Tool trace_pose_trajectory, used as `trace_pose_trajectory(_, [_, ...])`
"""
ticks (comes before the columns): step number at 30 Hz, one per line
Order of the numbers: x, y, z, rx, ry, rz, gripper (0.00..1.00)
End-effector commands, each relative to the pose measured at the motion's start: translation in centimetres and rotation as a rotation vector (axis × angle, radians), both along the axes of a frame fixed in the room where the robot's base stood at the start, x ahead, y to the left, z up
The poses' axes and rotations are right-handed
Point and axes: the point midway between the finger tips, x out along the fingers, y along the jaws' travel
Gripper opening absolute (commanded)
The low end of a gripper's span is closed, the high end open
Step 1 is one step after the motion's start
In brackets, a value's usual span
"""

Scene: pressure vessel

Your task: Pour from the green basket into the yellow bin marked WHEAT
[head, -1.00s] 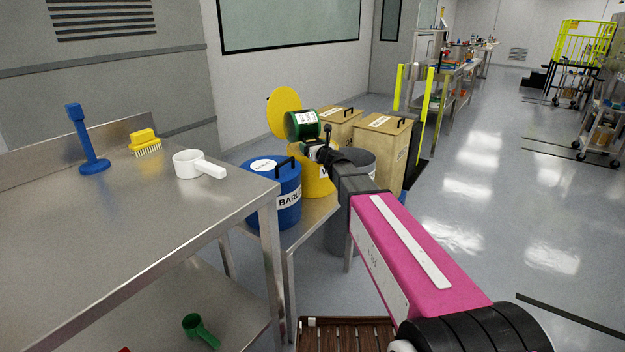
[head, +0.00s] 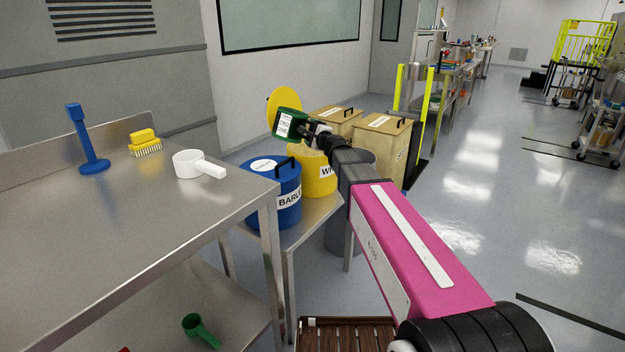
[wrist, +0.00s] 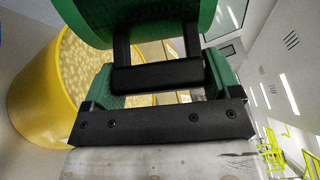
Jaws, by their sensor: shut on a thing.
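The green basket (head: 290,124), with a white label, is held tilted above and behind the yellow bin's rim in the head view. My gripper (head: 320,132) is shut on its black handle (wrist: 158,76). The basket's green body (wrist: 150,14) fills the top of the wrist view; its inside is hidden. The yellow bin (head: 320,182), its WHEAT label partly hidden by my arm, stands open below the basket. In the wrist view, the yellow bin (wrist: 36,88) holds pale yellow grainy contents. No falling material can be made out.
A yellow round lid (head: 284,101) stands upright behind the bin. A closed blue BARLEY bin (head: 272,200) stands beside it at left. Tan bins (head: 384,140) stand to the right. A steel table (head: 150,220) with a white scoop (head: 190,163) is at left.

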Motion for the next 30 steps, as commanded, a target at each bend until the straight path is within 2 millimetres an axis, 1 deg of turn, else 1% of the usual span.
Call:
trace_pose_trajectory(1, [-0.2,0.3,0.8,-0.044,-0.026,0.000,0.41])
trace_pose_trajectory(6, [-0.7,1.1,3.3,-0.221,-0.122,0.000,0.41])
trace_pose_trajectory(9, [-0.9,1.5,4.1,-0.290,-0.158,0.000,0.41])
trace_pose_trajectory(17, [-0.8,1.5,4.2,-0.293,-0.160,0.000,0.41])
trace_pose_trajectory(20, [-0.8,1.5,4.7,-0.294,-0.161,0.000,0.41])
trace_pose_trajectory(27, [-0.8,1.5,6.6,-0.292,-0.160,0.000,0.41])
trace_pose_trajectory(30, [-0.8,1.5,7.0,-0.291,-0.159,0.000,0.41])
